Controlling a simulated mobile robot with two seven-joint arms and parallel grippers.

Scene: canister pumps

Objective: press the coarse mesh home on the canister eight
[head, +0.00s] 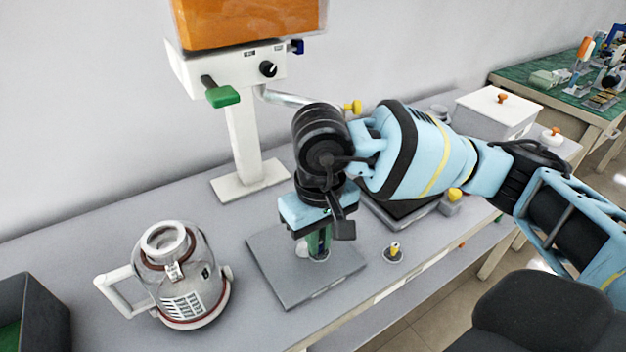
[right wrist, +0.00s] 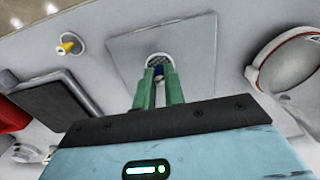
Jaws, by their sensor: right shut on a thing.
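My right gripper (head: 317,245) points straight down over a flat grey plate (head: 268,262) on the bench. Its green fingers are shut on a small round mesh piece, which I take for the coarse mesh (head: 319,257). In the right wrist view the mesh disc (right wrist: 152,56) has a pale rim, and a blue part (right wrist: 158,71) shows between the fingers. I cannot tell whether the disc touches the plate. A clear canister (head: 203,259) with a white handle and a label stands upright to the left; I cannot read a number on it. My left gripper is not in view.
A white stand (head: 243,140) with an orange hopper (head: 250,22) and green lever rises behind. A small yellow-knobbed disc (head: 393,252) lies right of the plate. A dark bin (head: 40,310) is at far left, a white lidded box (head: 497,108) at back right.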

